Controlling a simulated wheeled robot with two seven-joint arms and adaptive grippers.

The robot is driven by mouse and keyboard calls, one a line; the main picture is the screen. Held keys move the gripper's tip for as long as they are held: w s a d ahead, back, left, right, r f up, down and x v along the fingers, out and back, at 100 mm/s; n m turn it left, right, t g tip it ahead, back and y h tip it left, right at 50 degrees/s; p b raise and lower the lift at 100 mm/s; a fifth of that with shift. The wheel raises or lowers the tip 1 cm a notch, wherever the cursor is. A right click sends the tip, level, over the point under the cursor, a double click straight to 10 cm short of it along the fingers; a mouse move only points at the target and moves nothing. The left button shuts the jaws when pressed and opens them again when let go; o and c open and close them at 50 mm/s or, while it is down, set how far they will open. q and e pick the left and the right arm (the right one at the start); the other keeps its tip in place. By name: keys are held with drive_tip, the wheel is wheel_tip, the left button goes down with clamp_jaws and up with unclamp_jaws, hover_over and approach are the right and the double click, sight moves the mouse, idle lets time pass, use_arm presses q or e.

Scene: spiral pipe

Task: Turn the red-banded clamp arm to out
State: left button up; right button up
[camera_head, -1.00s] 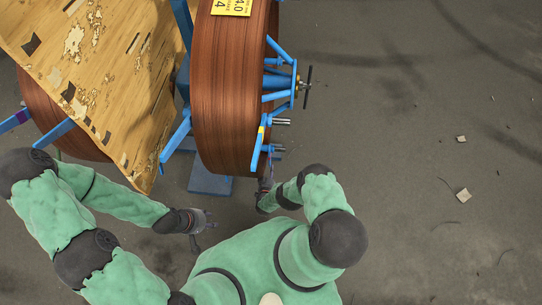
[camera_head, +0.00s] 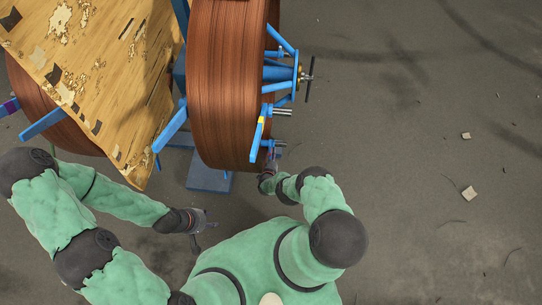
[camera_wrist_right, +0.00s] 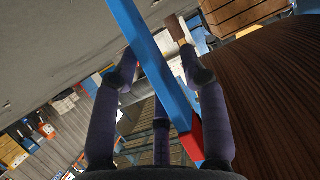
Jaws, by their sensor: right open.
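The blue clamp arm with a red band (camera_wrist_right: 150,65) runs diagonally across the right wrist view, its red part at the lower end. It passes between the open fingers of my right gripper (camera_wrist_right: 164,66); contact is unclear. In the head view my right gripper (camera_head: 268,172) is at the lower right rim of the copper-brown coil (camera_head: 228,90), and the red band there is too small to make out clearly. My left gripper (camera_head: 203,222) hangs empty below the coil, its fingers apart.
A blue arm with a yellow band (camera_head: 258,135) stands beside the coil's right face, under a hub with a dark handle (camera_head: 309,80). A worn wooden panel (camera_head: 110,70) leans at the left. The concrete floor (camera_head: 420,120) at right is mostly open, with small debris.

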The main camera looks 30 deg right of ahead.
clamp_jaws()
drive_tip(key=shift+s+a+r+p, duration=0.1)
drive_tip(key=shift+s+a+p, duration=0.1)
drive_tip(key=shift+p, duration=0.15)
drive_tip(key=s+g+p, duration=0.1)
drive_tip(key=s+a+g+y+p, duration=0.1)
drive_tip(key=shift+s+a, duration=0.3)
drive_tip(key=shift+s, duration=0.1)
unclamp_jaws()
